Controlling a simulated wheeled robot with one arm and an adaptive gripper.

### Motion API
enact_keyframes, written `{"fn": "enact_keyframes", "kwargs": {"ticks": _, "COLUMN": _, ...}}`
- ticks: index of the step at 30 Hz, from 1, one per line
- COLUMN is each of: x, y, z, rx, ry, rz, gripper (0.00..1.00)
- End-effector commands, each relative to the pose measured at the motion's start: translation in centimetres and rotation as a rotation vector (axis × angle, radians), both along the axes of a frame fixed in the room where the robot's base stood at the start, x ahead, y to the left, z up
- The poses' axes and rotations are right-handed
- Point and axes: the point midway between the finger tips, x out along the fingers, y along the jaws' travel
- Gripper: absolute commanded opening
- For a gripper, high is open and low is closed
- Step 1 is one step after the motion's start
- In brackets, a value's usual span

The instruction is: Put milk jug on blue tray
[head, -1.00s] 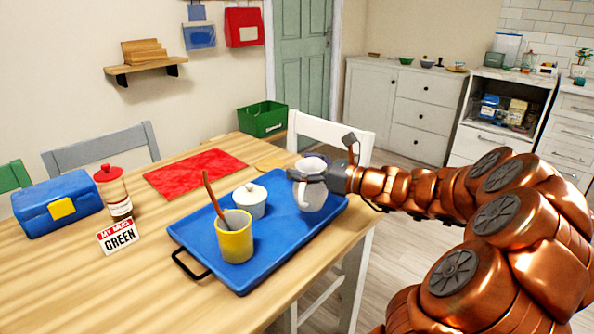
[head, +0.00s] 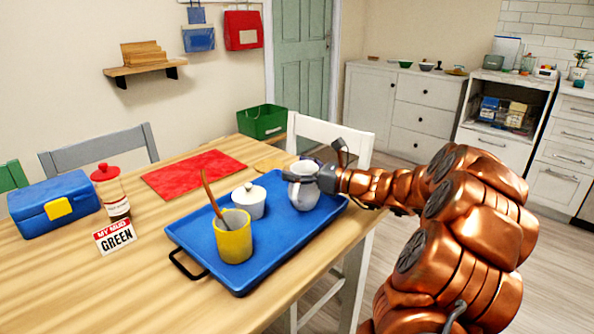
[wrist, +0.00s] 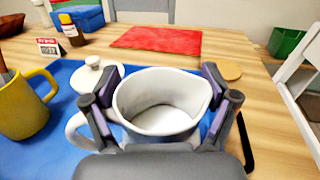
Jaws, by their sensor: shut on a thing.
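The white milk jug (head: 303,190) is upright over the right part of the blue tray (head: 285,250), and its base appears to be at the tray's surface. My gripper (head: 314,175) is shut on the jug from the right in the head view. In the wrist view the jug (wrist: 162,102) sits between the two fingers (wrist: 165,88), with its open rim facing up and its handle at the left. Whether the jug's weight rests on the tray is hard to tell.
On the tray stand a yellow mug (head: 234,240) with a spoon and a white lidded pot (head: 248,201). A red mat (head: 195,174), a blue box (head: 55,207), a sauce bottle (head: 111,192) and a sign (head: 115,236) are on the table. A white chair (head: 335,138) stands behind.

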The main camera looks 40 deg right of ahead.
Motion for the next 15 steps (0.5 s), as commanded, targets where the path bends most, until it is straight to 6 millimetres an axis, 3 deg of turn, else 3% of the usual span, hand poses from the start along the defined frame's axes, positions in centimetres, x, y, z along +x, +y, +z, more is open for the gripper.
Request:
{"fn": "enact_keyframes", "kwargs": {"ticks": 8, "x": 0.0, "y": 0.0, "z": -0.09, "rx": 0.0, "ry": -0.001, "rz": -0.001, "gripper": 0.16}}
{"fn": "enact_keyframes", "kwargs": {"ticks": 9, "x": 0.0, "y": 0.01, "z": -0.14, "rx": -0.001, "ry": 0.0, "rz": 0.0, "gripper": 0.89}}
{"fn": "enact_keyframes", "kwargs": {"ticks": 12, "x": -0.01, "y": 0.01, "z": -0.14, "rx": -0.001, "ry": 0.0, "rz": 0.0, "gripper": 0.99}}
{"fn": "enact_keyframes", "kwargs": {"ticks": 15, "x": -0.01, "y": 0.02, "z": -0.15, "rx": -0.001, "ry": 0.0, "rz": 0.0, "gripper": 1.0}}
